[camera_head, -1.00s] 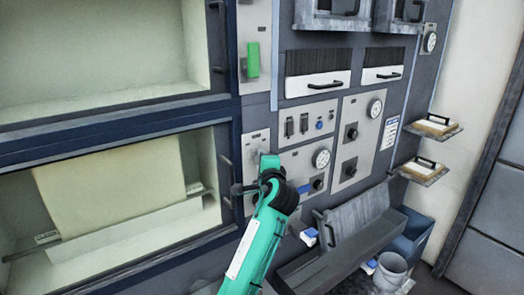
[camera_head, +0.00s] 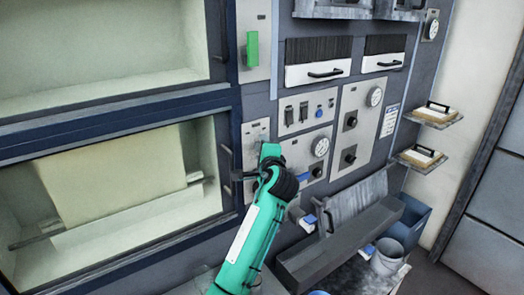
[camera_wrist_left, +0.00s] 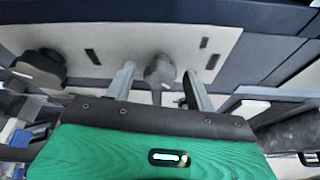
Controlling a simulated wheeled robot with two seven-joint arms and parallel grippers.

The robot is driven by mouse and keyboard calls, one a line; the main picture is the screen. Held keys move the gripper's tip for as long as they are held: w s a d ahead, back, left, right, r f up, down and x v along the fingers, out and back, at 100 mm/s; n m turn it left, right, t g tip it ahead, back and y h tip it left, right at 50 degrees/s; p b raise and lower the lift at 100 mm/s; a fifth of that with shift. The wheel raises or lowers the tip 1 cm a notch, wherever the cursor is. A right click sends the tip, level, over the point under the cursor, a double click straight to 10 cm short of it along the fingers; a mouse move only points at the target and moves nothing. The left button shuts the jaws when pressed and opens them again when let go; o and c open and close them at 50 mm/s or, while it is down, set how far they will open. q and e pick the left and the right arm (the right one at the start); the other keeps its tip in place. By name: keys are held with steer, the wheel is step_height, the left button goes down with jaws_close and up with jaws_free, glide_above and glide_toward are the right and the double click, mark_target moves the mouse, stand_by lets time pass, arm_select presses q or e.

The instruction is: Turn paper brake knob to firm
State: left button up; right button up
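A dark grey knob (camera_wrist_left: 160,70) stands on a light panel in the left wrist view. My left gripper (camera_wrist_left: 159,75) has its two fingers apart, one on each side of this knob, with a visible gap on both sides. In the head view my left gripper (camera_head: 240,177) is at the panel (camera_head: 255,133) right of the lower window, and my arm hides the knob there. A second, black knob (camera_wrist_left: 38,68) is to the left in the wrist view. The knob labels are too small to read. My right gripper is not in view.
A paper sheet (camera_head: 115,175) hangs behind the lower window. A green handle (camera_head: 252,48) is above the gripper. Right of it are a dial (camera_head: 320,146), switches (camera_head: 303,110) and more knobs (camera_head: 349,158). A grey trough (camera_head: 340,240) and a bucket (camera_head: 387,258) are lower right.

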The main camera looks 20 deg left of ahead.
arm_select(q)
steer(key=f+b+v, duration=0.1)
steer(key=b+v, duration=0.5)
steer(key=v, duration=0.7)
steer(key=shift+s+d+r, duration=0.2)
steer(key=shift+s+r, duration=0.2)
steer(key=shift+r, duration=0.05)
